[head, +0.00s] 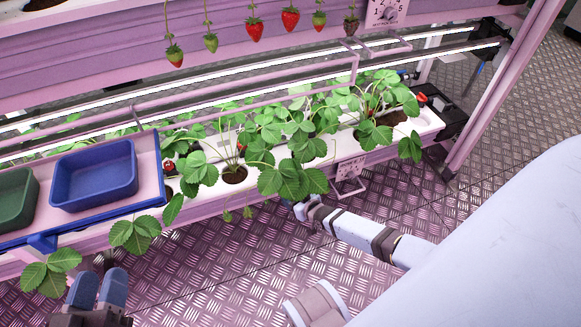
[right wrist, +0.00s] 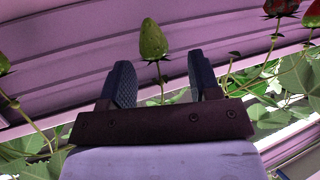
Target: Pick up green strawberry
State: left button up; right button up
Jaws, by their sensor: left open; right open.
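In the right wrist view a green strawberry (right wrist: 153,40) stands between and just beyond the fingertips of my right gripper (right wrist: 160,80). The fingers are open, one on each side, apart from the berry. In the head view two small green strawberries (head: 227,215) hang below the lower planter's front edge. My right arm reaches toward them from the right, and its gripper tip is partly hidden by leaves. My left gripper (head: 98,286) is open and empty at the bottom left.
A blue bin (head: 95,174) and a dark green bin (head: 16,200) sit on a shelf at the left. The white planter (head: 425,122) holds leafy plants. Several berries, red to greenish, hang from the upper rack (head: 110,45). Metal floor (head: 420,205) lies clear in front.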

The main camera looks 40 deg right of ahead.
jog(key=b+x, duration=0.2)
jog(key=x, duration=0.2)
jog(key=shift+w+d+f, duration=0.1)
jog(key=shift+d+f, duration=0.05)
jog(key=shift+f, duration=0.05)
pick_arm(q)
notch_tip(320, 180, down, 4)
jog(key=shift+d+r+g, duration=0.1)
jog(key=shift+g, duration=0.7)
pick_arm(e)
jog(key=c, duration=0.7)
jog(key=shift+r, duration=0.1)
jog(key=p, duration=0.7)
send_near(290, 195)
notch_tip(290, 195, down, 4)
jog(key=s, duration=0.2)
pick_arm(q)
notch_tip(290, 195, up, 8)
jog(key=a+t+p, duration=0.1)
jog(key=t, duration=0.2)
jog(key=shift+a+n+y, duration=0.2)
jog(key=shift+n+y, duration=0.1)
jog(key=shift+n, duration=0.1)
pick_arm(e)
jog(key=shift+s+d, duration=0.25)
jog(key=shift+s, duration=1)
jog(key=shift+s+d, duration=0.25)
jog(key=shift+s, duration=1)
